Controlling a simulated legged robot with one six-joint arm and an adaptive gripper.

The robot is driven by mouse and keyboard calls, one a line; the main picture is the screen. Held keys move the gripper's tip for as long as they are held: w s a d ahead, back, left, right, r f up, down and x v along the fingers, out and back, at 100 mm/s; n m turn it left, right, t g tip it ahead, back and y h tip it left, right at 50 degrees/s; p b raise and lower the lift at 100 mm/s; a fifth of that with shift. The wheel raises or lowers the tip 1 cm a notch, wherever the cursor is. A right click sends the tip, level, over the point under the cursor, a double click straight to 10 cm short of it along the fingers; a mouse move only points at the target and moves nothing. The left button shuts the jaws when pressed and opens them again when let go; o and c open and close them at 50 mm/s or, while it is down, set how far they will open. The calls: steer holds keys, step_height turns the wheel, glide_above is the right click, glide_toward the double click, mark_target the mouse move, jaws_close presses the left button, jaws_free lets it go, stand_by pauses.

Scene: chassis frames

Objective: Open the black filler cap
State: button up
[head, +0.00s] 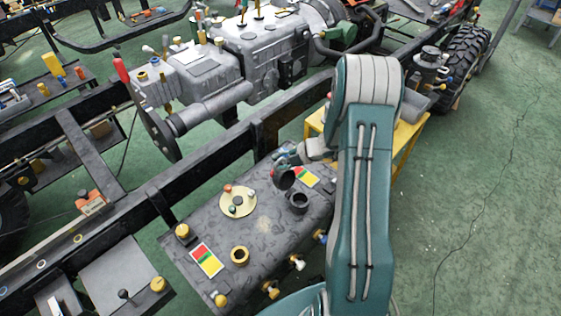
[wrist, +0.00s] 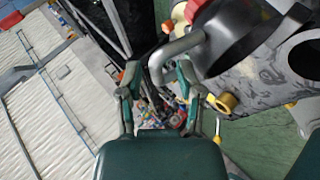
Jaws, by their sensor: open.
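The black filler cap (head: 285,178) stands tilted up beside the dark round filler neck (head: 299,203) on the grey tank (head: 265,225), with the neck's mouth uncovered. In the wrist view the cap (wrist: 240,40) fills the upper right, with a grey bent handle (wrist: 178,47) on it. The open neck (wrist: 306,57) shows at the right edge. My gripper (head: 284,158) is just behind the cap in the head view, partly hidden by my arm. In the wrist view my gripper (wrist: 158,82) is open, and the handle's bent end appears between its fingertips. Contact cannot be told.
The tank top also carries a round plate with coloured fittings (head: 238,202), a brass-ringed port (head: 240,255) and coloured labels (head: 207,261). A black chassis rail (head: 215,160) runs behind the tank. A yellow stand (head: 408,134) is beyond my arm. Green floor at right is clear.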

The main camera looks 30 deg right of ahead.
steer(key=v, duration=1.2)
steer(key=shift+w+f, duration=0.1)
steer(key=shift+f, duration=0.05)
